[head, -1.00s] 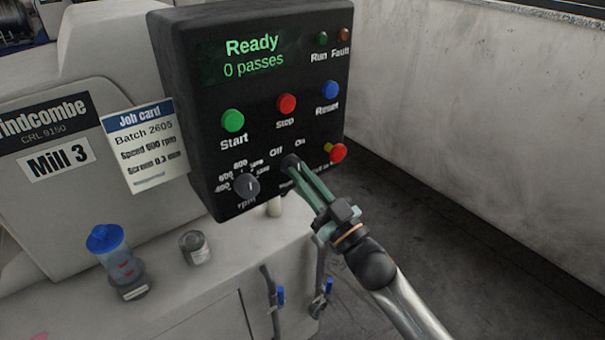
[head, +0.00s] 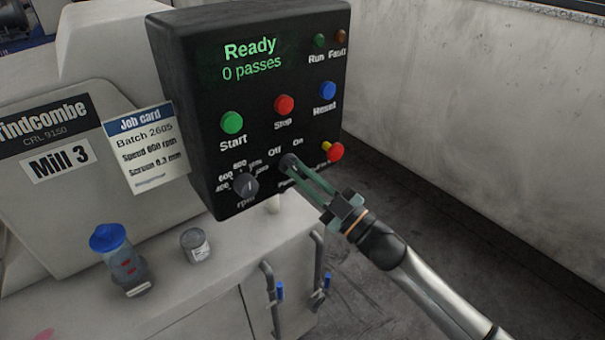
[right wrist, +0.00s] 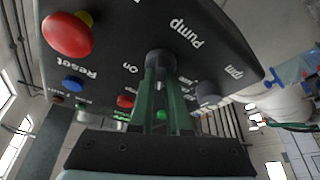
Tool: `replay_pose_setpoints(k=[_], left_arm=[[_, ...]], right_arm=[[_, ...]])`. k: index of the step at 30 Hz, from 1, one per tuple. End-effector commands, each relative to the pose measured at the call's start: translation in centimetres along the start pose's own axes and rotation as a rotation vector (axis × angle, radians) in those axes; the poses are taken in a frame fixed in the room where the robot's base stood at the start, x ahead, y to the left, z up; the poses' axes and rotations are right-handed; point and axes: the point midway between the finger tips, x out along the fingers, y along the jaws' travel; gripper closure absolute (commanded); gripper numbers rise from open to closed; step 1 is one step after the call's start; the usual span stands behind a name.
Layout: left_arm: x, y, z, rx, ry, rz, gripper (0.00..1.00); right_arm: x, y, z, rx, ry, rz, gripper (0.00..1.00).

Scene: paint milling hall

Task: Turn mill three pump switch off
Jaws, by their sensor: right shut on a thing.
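The Mill 3 control panel (head: 215,110) is a black box with a lit screen reading "Ready, 0 passes". Its pump switch (head: 288,162) is a small dark knob low on the panel, below the Off and On labels. My right gripper (head: 293,168) reaches in from the lower right, with its green fingers shut on this knob. In the right wrist view the fingers (right wrist: 160,75) sit on either side of the pump switch (right wrist: 160,60), beside the word Pump. The knob's pointer is too small and covered to read. My left gripper is in neither view.
The rpm knob (head: 244,185) is close on the left of the pump switch, and a red emergency button (head: 333,151) on a yellow base is close on the right. Start (head: 232,122), Stop (head: 284,104) and Reset (head: 325,90) buttons are above. Floor on the right is clear.

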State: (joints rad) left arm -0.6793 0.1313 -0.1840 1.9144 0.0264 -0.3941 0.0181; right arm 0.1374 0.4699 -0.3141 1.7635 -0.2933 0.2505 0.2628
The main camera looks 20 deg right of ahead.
Motion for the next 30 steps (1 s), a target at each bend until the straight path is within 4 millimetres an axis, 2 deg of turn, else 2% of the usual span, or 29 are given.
replay_pose_setpoints(k=[8,9,16,25,30], left_arm=[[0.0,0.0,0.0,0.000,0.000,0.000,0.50],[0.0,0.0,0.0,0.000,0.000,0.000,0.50],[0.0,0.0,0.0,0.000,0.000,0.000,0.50],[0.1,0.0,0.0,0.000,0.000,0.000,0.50],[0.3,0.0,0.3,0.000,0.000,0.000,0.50]], right_arm=[[0.0,0.0,0.0,-0.006,-0.001,-0.001,1.00],[0.0,0.0,0.0,-0.006,-0.001,-0.001,0.82],[0.0,0.0,0.0,-0.004,0.000,0.000,0.56],[-0.1,0.0,0.0,-0.002,0.000,0.000,0.55],[-1.8,-0.1,0.2,-0.002,-0.002,-0.001,0.55]])
